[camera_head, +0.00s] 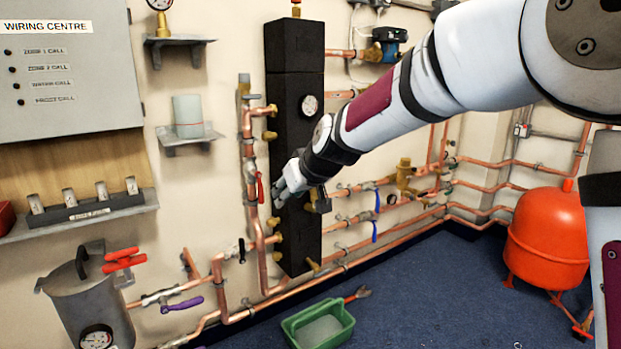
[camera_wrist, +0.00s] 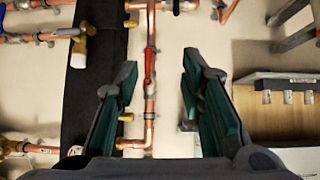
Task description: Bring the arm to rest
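My gripper (camera_head: 286,186) is at the end of my raised arm, which reaches in from the upper right in the head view. It hangs in front of the wall beside the tall black manifold body (camera_head: 297,110). In the wrist view my gripper (camera_wrist: 160,95) has its two dark green fingers spread wide with nothing between them. Beyond the gap is a vertical copper pipe (camera_wrist: 149,100) with a red lever handle (camera_wrist: 149,67). The red lever (camera_head: 260,187) also shows just left of my gripper in the head view. I cannot tell how far the fingers are from it.
A wiring centre box (camera_head: 70,75), small shelves (camera_head: 188,137) and copper pipes (camera_head: 266,265) line the wall. A grey pot (camera_head: 90,300) stands lower left. A green tub (camera_head: 319,325) and an orange vessel (camera_head: 547,240) are on the blue floor (camera_head: 430,290), which is otherwise mostly clear.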

